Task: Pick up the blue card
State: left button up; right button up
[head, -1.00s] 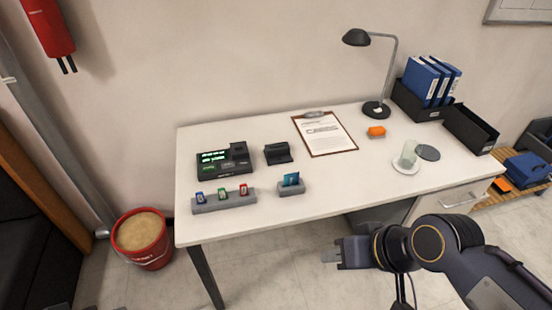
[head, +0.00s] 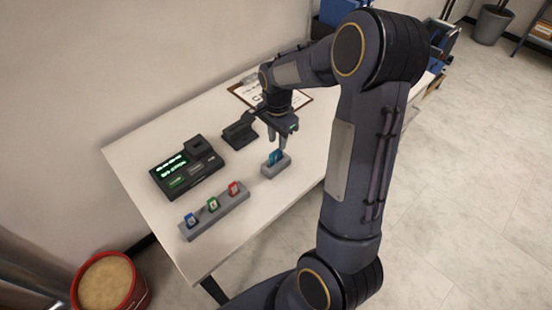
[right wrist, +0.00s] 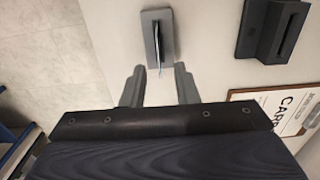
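The blue card (head: 275,157) stands upright in a small grey holder (head: 277,170) on the white table. In the right wrist view the card (right wrist: 157,48) is seen edge-on as a thin strip in the grey holder (right wrist: 150,30). My right gripper (head: 279,138) is over the table just above the card, pointing down. In the right wrist view its two fingers (right wrist: 158,84) are apart with nothing between them, and the card's near end lies just ahead of the gap. My left gripper is not in view.
A grey rack (head: 215,213) with small blue, green and red tags stands to the left. A black device with a green display (head: 187,170) and a black slotted stand (head: 238,134) are behind. A clipboard (head: 246,95) lies farther back, partly hidden by my arm.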

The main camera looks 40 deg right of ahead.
aim_at(276, 150)
jog(key=f, duration=0.6)
jog(key=shift+s+a+f, duration=0.1)
jog(key=shift+a+f, duration=0.25)
grip_shut()
